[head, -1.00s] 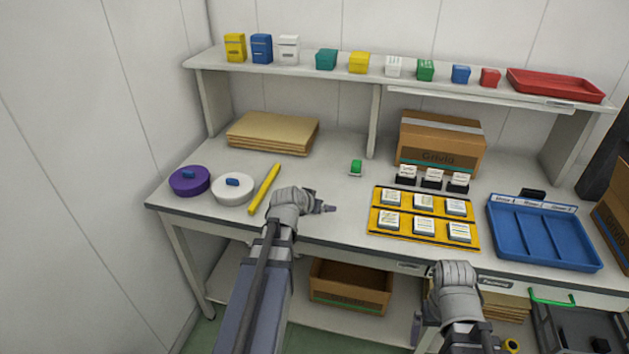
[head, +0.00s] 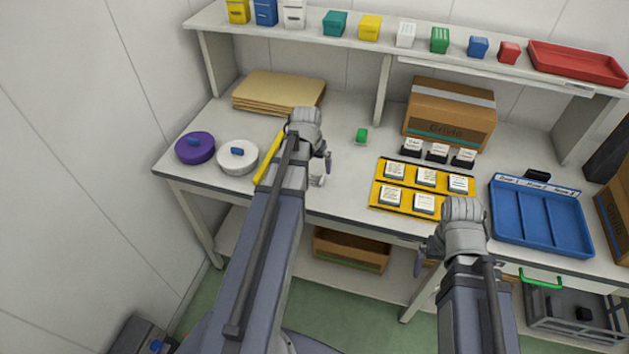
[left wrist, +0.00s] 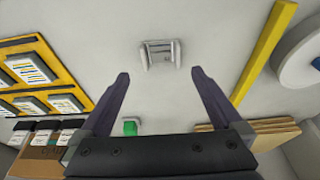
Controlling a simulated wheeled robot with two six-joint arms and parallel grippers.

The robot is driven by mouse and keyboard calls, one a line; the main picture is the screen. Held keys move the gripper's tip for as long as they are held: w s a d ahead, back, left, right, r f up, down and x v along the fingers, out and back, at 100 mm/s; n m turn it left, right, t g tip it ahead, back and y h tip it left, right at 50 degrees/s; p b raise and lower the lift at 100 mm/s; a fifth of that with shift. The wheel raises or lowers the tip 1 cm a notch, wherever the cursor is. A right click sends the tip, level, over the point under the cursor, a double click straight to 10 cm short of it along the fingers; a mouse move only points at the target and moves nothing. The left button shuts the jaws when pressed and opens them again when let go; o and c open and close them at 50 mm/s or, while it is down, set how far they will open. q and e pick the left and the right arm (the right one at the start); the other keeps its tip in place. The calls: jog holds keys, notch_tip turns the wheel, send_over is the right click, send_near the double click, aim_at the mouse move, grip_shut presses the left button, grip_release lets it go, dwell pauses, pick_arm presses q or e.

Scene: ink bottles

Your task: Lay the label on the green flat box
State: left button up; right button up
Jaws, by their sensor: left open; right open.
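My left gripper (head: 322,163) is over the table's front-left part, open and empty. In the left wrist view its two dark fingers (left wrist: 160,92) are spread, with a small pale, shiny piece (left wrist: 160,53) on the table beyond them. A pale piece (head: 318,181) also shows beside that gripper in the head view. I cannot tell for sure which piece is the label or the green flat box. My right gripper (head: 424,254) is open near the front edge.
Yellow trays (head: 409,210) with white-topped pieces and a blue tray (head: 541,247) are right. A green box (head: 440,40) stands among others on the shelf.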

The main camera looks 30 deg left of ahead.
aim_at(315, 179)
pick_arm(q)
jog(key=shift+s+b+x, duration=0.2)
jog(key=shift+b+x, duration=2.55)
jog(key=shift+x, duration=0.35)
jog(key=shift+r, duration=0.1)
jog(key=shift+c, duration=0.2)
jog(key=c, duration=1.3)
notch_tip(315, 179, up, 10)
jog(key=p, duration=1)
